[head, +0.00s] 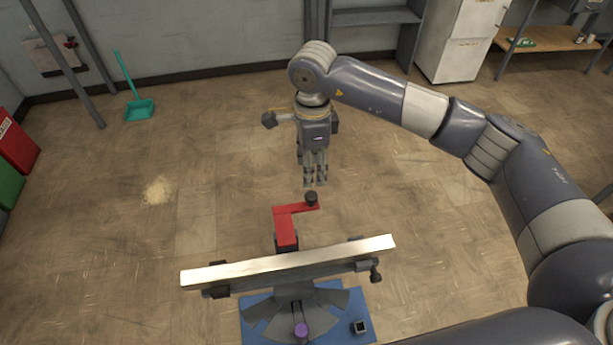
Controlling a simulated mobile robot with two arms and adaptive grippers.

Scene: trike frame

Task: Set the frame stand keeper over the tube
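The red keeper (286,232) is an L-shaped piece behind the pale tube (240,270). Its short arm points right and carries a black knob (311,198). The keeper does not lie across the tube. The tube rests lengthwise on the dark stand, tilted slightly up to the right in the picture. My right gripper (315,184) hangs fingers down just above and behind the black knob in the picture, apparently apart from it. Its fingers look close together, seen edge-on, and I see nothing between them. My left gripper is out of view.
The stand has a blue base (258,328), a purple knob (301,331) and a small dark square part (359,327). A black handle (375,273) sticks out at right. The floor around is mostly clear. A green dustpan (140,109) stands at the back left wall.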

